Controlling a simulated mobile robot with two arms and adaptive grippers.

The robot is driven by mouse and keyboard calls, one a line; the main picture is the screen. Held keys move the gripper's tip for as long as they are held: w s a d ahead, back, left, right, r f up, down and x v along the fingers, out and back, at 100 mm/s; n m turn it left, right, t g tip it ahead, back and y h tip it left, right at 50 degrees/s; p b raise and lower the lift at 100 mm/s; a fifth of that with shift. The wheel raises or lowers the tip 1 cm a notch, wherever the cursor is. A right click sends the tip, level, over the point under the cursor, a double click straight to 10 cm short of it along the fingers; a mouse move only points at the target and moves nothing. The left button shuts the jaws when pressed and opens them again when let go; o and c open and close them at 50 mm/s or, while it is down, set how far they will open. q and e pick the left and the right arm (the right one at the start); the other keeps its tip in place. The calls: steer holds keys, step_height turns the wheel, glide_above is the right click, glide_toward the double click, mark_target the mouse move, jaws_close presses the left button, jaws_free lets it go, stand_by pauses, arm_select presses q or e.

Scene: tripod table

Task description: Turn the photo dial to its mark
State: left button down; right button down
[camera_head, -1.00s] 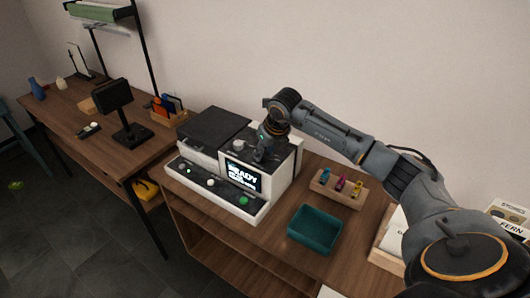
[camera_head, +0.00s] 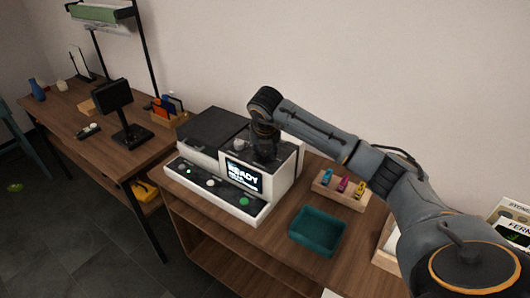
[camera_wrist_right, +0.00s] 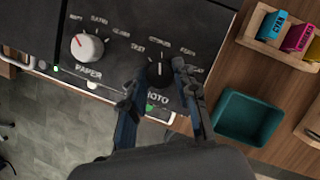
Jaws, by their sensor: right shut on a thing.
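The photo dial (camera_wrist_right: 160,72) is a dark round knob with a pale pointer line, on the dark top panel of the printer (camera_head: 229,205). In the right wrist view its pointer points about straight up, among small labels; part of the PHOTO label below it is covered by a finger. My right gripper (camera_wrist_right: 159,74) has its fingers on either side of the dial and is shut on it. In the head view the right gripper (camera_head: 264,150) reaches down onto the printer top and hides the dial. My left gripper is not in view.
A white paper dial (camera_wrist_right: 88,46) with a red mark sits left of the photo dial. A teal tray (camera_head: 318,232) and a wooden rack (camera_head: 340,194) of coloured cartridges stand right of the printer. The printer screen (camera_head: 243,176) reads READY.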

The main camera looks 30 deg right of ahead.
stand_by(0.3)
steer(key=c, duration=1)
jaws_free()
steer(key=shift+r, duration=0.1)
steer(key=v, duration=1.2)
